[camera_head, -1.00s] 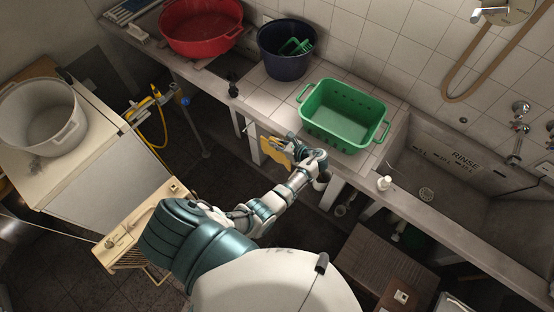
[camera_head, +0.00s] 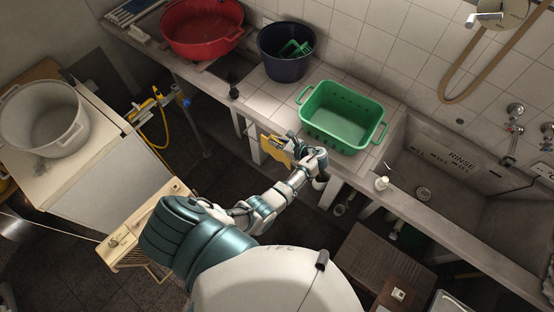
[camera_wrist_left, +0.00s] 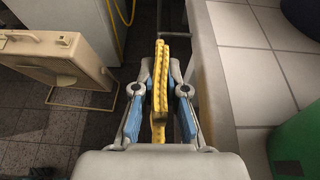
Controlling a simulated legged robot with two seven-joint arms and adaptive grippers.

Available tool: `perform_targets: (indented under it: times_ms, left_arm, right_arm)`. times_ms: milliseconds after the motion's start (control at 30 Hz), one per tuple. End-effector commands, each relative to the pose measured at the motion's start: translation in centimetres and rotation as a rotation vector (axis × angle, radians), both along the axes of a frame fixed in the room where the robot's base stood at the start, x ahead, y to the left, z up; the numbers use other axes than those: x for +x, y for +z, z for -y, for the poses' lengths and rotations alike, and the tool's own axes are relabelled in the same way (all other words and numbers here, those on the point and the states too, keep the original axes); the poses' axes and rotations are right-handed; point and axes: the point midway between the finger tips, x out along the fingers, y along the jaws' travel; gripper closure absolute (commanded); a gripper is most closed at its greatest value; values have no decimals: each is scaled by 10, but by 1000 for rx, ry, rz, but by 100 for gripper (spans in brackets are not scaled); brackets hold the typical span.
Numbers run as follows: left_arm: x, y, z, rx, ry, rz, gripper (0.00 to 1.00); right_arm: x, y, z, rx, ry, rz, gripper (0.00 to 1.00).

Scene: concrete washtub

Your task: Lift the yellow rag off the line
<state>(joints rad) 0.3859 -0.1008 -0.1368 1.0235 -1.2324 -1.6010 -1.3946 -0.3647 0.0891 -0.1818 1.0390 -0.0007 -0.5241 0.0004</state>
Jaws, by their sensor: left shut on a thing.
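The yellow rag (camera_head: 274,147) hangs at the front edge of the counter, below and left of the green basket. My left gripper (camera_head: 294,147) is shut on it from the right. In the left wrist view the folded, ribbed yellow rag (camera_wrist_left: 161,75) stands up between the blue-padded fingers of my left gripper (camera_wrist_left: 159,107). A dark thin bar (camera_wrist_left: 180,37) shows just beyond the rag; I cannot tell whether the rag touches it. My right gripper is not in view.
The green basket (camera_head: 343,117), dark blue bucket (camera_head: 287,50) and red basin (camera_head: 201,27) stand on the counter. A white bottle (camera_head: 382,183) stands by the sink (camera_head: 440,190). A beige appliance (camera_head: 140,225) and a white tub (camera_head: 43,118) are at left.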

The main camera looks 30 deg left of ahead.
Motion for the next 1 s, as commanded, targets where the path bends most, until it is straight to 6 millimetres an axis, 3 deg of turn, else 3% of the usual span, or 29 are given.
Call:
perform_targets:
  times_ms: [433,767,1000]
  left_arm:
    - [0,33,0,1,0,1,100]
    - [0,31,0,0,0,1,100]
    - [15,29,1,0,0,1,100]
  right_arm:
    - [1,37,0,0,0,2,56]
    - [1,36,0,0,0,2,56]
    - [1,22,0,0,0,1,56]
